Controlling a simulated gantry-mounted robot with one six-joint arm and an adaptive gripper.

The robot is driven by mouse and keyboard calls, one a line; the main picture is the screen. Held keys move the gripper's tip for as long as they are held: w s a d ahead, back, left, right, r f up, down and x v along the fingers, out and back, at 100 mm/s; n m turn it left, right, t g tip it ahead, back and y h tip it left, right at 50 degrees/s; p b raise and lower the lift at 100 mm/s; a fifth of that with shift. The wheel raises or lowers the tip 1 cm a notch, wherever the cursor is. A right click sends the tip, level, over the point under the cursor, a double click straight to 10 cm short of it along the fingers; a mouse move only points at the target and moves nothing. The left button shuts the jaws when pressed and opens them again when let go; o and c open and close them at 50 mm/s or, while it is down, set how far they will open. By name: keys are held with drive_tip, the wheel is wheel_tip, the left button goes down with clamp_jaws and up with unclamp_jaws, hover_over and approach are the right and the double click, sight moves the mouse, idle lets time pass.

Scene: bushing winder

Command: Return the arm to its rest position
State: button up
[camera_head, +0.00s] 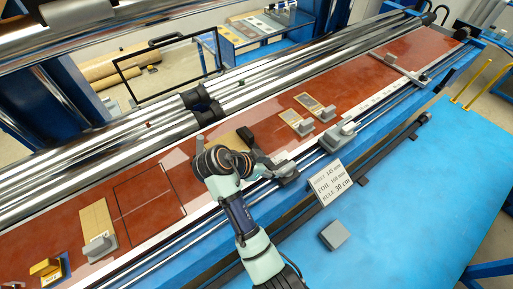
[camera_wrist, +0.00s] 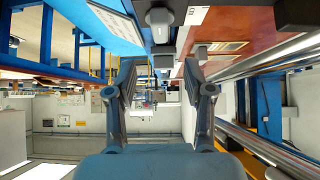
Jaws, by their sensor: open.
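My arm rises from the bottom middle of the head view and bends over the red-brown work surface (camera_head: 230,123). My gripper (camera_head: 260,156) points to the right in that view, low over the surface near the front rail. In the wrist view my gripper (camera_wrist: 160,70) has its two fingers spread apart with nothing held between them. My arm hides part of the surface and part of a tan sheet (camera_head: 231,140) behind it.
Two small framed plates (camera_head: 304,108) with grey blocks lie right of my gripper. Grey clamps (camera_head: 338,136) sit on the front rail. Polished rollers (camera_head: 270,88) run behind. A sign (camera_head: 336,179) and a grey block (camera_head: 335,235) are on the blue table (camera_head: 420,215), otherwise largely clear.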

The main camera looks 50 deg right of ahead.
drive_tip(key=w+a+n+t+y, duration=0.1)
drive_tip(key=w+a+n+t, duration=0.3)
drive_tip(key=a, duration=0.3)
drive_tip(key=w+a+n+t, duration=0.3)
drive_tip(key=a+n+t, duration=0.15)
drive_tip(key=a, duration=0.25)
drive_tip(key=s+a+r+n+t+y, duration=0.2)
drive_tip(key=a+r+n+t+y, duration=0.25)
drive_tip(key=a+n, duration=0.4)
drive_tip(key=s+a+r+n+t+y, duration=0.1)
drive_tip(key=a+r+n+t+y, duration=0.35)
drive_tip(key=a, duration=0.75)
wheel_tip(320, 180, up, 23)
drive_tip(key=g+h+p, duration=0.1)
drive_tip(key=p, duration=2)
drive_tip(key=shift+s+g+h, duration=0.15)
drive_tip(key=shift+g+h, duration=0.15)
drive_tip(key=shift+g, duration=0.05)
drive_tip(key=shift+r+n, duration=0.1)
drive_tip(key=shift+n, duration=0.15)
